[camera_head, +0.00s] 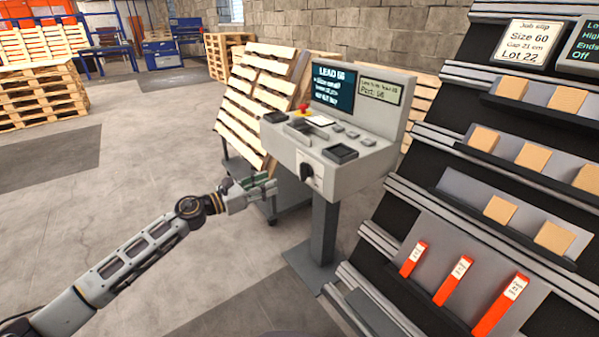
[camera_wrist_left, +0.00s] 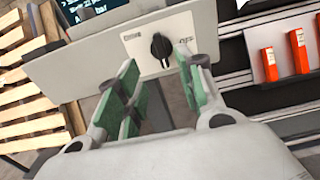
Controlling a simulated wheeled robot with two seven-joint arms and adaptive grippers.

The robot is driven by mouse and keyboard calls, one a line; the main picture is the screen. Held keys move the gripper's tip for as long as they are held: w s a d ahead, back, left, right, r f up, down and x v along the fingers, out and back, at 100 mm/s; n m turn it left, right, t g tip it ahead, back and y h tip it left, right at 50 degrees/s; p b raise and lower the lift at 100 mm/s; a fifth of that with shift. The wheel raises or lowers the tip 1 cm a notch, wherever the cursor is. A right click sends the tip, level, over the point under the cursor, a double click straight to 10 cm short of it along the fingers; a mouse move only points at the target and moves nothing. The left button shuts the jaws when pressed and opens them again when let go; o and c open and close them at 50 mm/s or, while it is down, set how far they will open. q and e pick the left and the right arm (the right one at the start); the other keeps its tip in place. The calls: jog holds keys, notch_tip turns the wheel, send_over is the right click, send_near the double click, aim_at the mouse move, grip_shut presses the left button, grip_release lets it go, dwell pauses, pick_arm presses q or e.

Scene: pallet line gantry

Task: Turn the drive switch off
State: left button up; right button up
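The drive switch is a black rotary knob on a white plate on the front of the grey console (camera_head: 345,178). The knob (camera_head: 307,172) shows at the plate's left part in the head view, and the knob (camera_wrist_left: 160,46) shows close up in the left wrist view. "OFF" is printed to its right; the left label is too small to read surely. The knob's grip looks roughly upright. My left gripper (camera_head: 270,185) is to the left of the knob in the head view. In the wrist view its green-padded fingers (camera_wrist_left: 160,88) are apart and empty, with the knob beyond them, untouched.
The console top carries a red button (camera_head: 304,107), trays and a screen (camera_head: 333,88). A slatted pallet (camera_head: 255,95) leans behind it to the left. A sloped rack (camera_head: 450,200) with wooden blocks and orange pieces stands right. Open floor lies left.

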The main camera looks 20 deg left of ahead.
aim_at(300, 171)
pick_arm(q)
jog(key=shift+x, duration=6.5)
jog(key=shift+c, duration=0.4)
grip_shut()
